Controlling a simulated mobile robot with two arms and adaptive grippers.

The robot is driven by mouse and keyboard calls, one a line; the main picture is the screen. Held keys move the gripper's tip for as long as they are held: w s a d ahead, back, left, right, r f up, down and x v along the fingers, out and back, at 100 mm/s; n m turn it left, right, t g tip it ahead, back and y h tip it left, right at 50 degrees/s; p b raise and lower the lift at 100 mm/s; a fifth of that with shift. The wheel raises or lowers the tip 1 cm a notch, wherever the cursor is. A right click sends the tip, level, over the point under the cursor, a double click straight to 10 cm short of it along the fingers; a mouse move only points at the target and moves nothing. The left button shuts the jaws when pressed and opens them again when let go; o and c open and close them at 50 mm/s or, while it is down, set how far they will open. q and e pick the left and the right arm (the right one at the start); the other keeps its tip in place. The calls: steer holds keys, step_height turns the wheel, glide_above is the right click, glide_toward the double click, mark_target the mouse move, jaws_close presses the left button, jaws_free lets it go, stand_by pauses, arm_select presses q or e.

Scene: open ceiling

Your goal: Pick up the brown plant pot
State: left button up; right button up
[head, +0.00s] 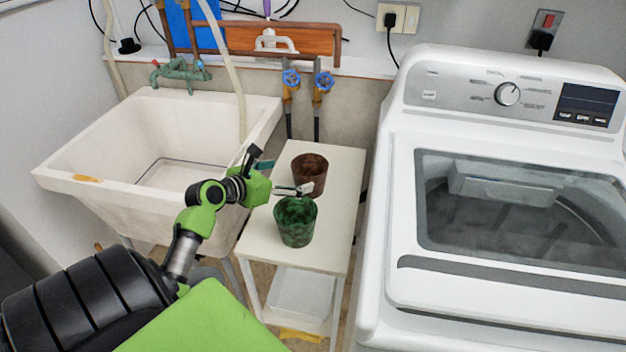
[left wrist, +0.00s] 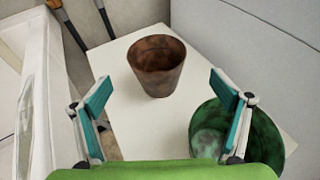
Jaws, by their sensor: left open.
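The brown plant pot (head: 309,174) stands upright on a small white table (head: 343,190), towards its back. In the left wrist view the brown plant pot (left wrist: 157,66) stands ahead, between and beyond my two open fingers. My left gripper (head: 285,178) is open and empty, to the left of the brown pot and above the table; it also shows in the left wrist view (left wrist: 168,98). One fingertip overlaps the brown pot in the head view; I cannot tell whether it touches. My right gripper is not in view.
A green pot (head: 296,222) stands on the table in front of the brown one, close to my right-hand finger in the left wrist view. A white sink (head: 75,165) is on the left. A washing machine (head: 400,180) is on the right. A clear bin (head: 300,295) sits below the table.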

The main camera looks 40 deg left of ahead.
mark_target(299, 177)
arm_select(q)
steer(key=x, duration=0.4)
steer(key=shift+w+f, duration=0.1)
steer(key=shift+w, duration=0.3)
steer(key=shift+a+b+x, duration=0.25)
steer(key=shift+x, duration=1.1)
steer(key=shift+a+b+x, duration=0.2)
steer(key=shift+x, duration=1.15)
steer(key=shift+s, duration=0.1)
steer(key=shift+c, duration=0.7)
steer(key=c, duration=1)
